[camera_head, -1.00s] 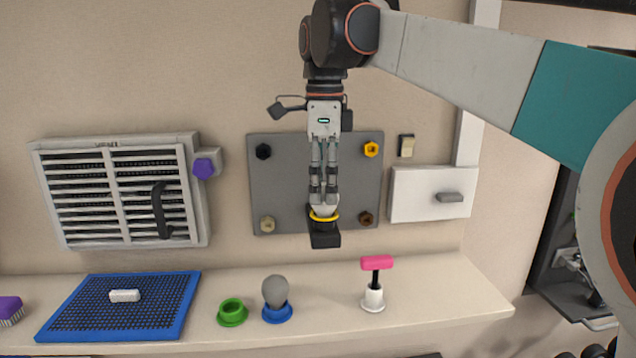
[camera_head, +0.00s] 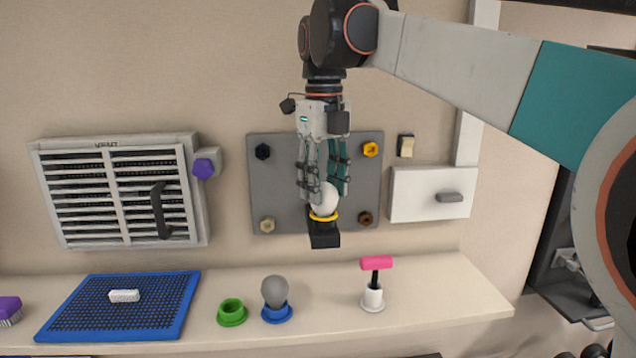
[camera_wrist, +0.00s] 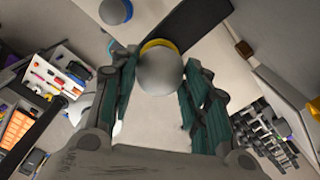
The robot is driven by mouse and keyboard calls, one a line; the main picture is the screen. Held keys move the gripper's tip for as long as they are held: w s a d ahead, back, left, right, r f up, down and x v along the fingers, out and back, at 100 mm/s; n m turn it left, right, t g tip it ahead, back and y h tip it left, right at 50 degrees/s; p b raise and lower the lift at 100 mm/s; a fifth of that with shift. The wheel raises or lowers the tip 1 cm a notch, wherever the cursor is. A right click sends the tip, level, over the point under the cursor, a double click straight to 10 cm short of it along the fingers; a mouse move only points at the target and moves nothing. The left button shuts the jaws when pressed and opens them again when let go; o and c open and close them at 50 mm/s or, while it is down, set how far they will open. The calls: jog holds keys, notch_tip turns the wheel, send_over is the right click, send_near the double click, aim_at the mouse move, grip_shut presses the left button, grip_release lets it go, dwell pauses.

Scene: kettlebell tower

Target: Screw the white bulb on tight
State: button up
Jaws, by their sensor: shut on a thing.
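The white bulb (camera_head: 323,199) sits upright in a black socket (camera_head: 324,238) with a yellow ring (camera_head: 324,216), in front of the grey wall panel. My gripper (camera_head: 324,190) points down from above, with its fingers on either side of the bulb and shut on it. In the wrist view the bulb (camera_wrist: 160,71) shows as a grey-lit ball between the fingertips, with part of the yellow ring behind it. The bulb's base is hidden inside the socket.
A grey bulb (camera_head: 275,290) stands in a blue holder (camera_head: 277,314) on the shelf, beside an empty green holder (camera_head: 232,313). A pink-headed hammer (camera_head: 376,264) stands in a white holder. A vent (camera_head: 120,195) and a white box (camera_head: 430,194) are on the wall.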

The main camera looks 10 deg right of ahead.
jog(key=shift+m, duration=0.6)
jog(key=o, duration=1.2)
jog(key=shift+o, duration=0.2)
